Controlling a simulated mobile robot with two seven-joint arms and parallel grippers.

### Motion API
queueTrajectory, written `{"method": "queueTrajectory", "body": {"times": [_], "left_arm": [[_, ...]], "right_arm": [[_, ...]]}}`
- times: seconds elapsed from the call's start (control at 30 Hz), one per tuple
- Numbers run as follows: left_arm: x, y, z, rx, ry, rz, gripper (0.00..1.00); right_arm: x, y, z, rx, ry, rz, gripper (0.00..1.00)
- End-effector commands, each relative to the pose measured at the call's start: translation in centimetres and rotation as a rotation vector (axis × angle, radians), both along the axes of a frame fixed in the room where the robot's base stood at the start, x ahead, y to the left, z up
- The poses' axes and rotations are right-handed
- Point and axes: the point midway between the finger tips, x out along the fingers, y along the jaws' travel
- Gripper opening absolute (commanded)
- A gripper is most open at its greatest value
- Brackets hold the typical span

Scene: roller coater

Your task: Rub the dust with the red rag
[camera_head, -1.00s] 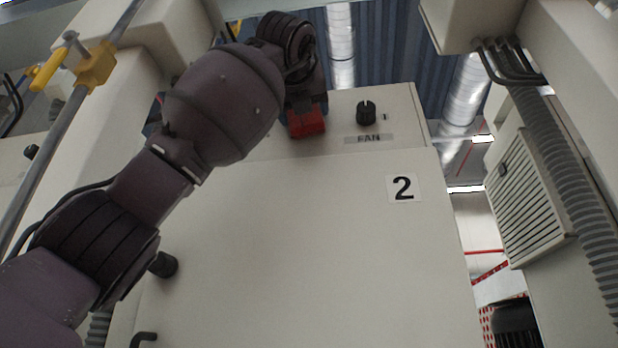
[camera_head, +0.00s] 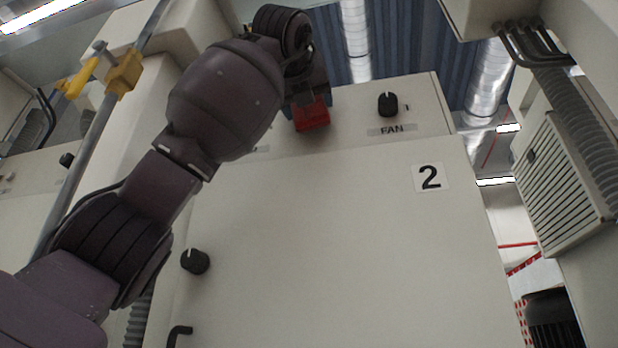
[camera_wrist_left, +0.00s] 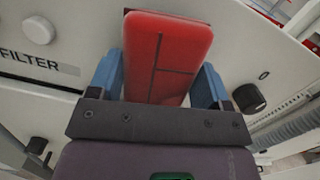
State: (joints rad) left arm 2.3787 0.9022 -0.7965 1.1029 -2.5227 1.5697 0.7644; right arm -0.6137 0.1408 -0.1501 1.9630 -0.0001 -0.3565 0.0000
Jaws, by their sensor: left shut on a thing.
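The red rag, a block-like red pad with thin dark lines on its face, shows in the head view (camera_head: 312,117) in front of the upper cabinet panel, left of the FAN knob. In the left wrist view the rag (camera_wrist_left: 166,50) sits between the two blue fingers of my left gripper (camera_wrist_left: 160,84). My left gripper (camera_head: 309,100) is shut on it; in the head view my own wrist partly hides it. I cannot tell whether the rag touches the panel. I cannot make out any dust. My right gripper is not in view.
The cabinet door (camera_head: 340,230) bears a "2" label (camera_head: 430,177). A black FAN knob (camera_head: 388,104) protrudes to the rag's right. A black knob (camera_head: 195,261) protrudes lower left. A white knob (camera_wrist_left: 38,30) is above the FILTER label. A yellow-handled valve (camera_head: 100,72) is on a pipe at left.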

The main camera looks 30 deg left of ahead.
Motion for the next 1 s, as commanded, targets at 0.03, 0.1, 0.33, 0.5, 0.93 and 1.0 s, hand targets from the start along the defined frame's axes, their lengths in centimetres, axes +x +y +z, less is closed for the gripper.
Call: {"method": "queueTrajectory", "body": {"times": [0.03, 0.1, 0.33, 0.5, 0.93, 1.0], "left_arm": [[-0.5, -0.1, 0.0, 0.001, -0.002, -0.001, 0.53], [-1.1, -0.3, 0.0, 0.001, -0.002, -0.001, 0.53], [-2.9, -0.8, 0.0, 0.001, -0.002, -0.001, 0.53], [-3.9, -1.0, 0.0, 0.001, -0.002, -0.001, 0.53], [-4.2, -1.1, 0.0, 0.000, -0.001, -0.001, 0.53], [-4.5, -1.2, 0.0, 0.000, -0.001, -0.001, 0.53]], "right_arm": [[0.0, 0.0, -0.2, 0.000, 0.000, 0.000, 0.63], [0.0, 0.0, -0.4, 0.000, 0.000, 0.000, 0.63], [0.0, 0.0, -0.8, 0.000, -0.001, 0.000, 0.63], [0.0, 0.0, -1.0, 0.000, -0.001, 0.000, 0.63], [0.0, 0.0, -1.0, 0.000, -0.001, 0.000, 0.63], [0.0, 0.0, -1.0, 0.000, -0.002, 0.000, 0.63]]}}
